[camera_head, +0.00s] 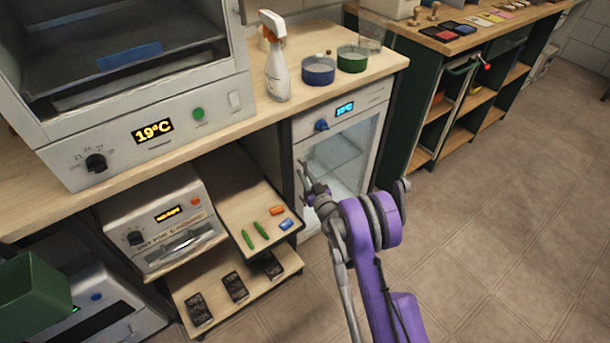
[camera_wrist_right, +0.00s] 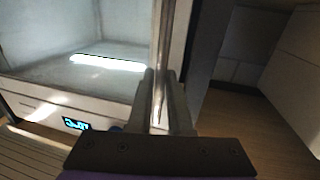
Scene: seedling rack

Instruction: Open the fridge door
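The fridge (camera_head: 318,225) stands under the wooden counter, with a glass door (camera_head: 345,155), a blue knob and a lit display on its top panel. The door looks closed. My right gripper (camera_head: 312,188) is at the left edge of the door in the head view. In the right wrist view, which shows the fridge upside down, a vertical door handle (camera_wrist_right: 167,40) runs between the two fingers of my right gripper (camera_wrist_right: 162,100). The fingers sit close against it on both sides and look shut on it. My left gripper is not in view.
A spray bottle (camera_head: 276,60) and blue and green tubs stand on the counter (camera_head: 392,62) above. Left of the fridge, a low shelf (camera_head: 232,190) holds small coloured items. A green workbench (camera_head: 405,120) stands to the right. The tiled floor (camera_head: 480,220) in front is clear.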

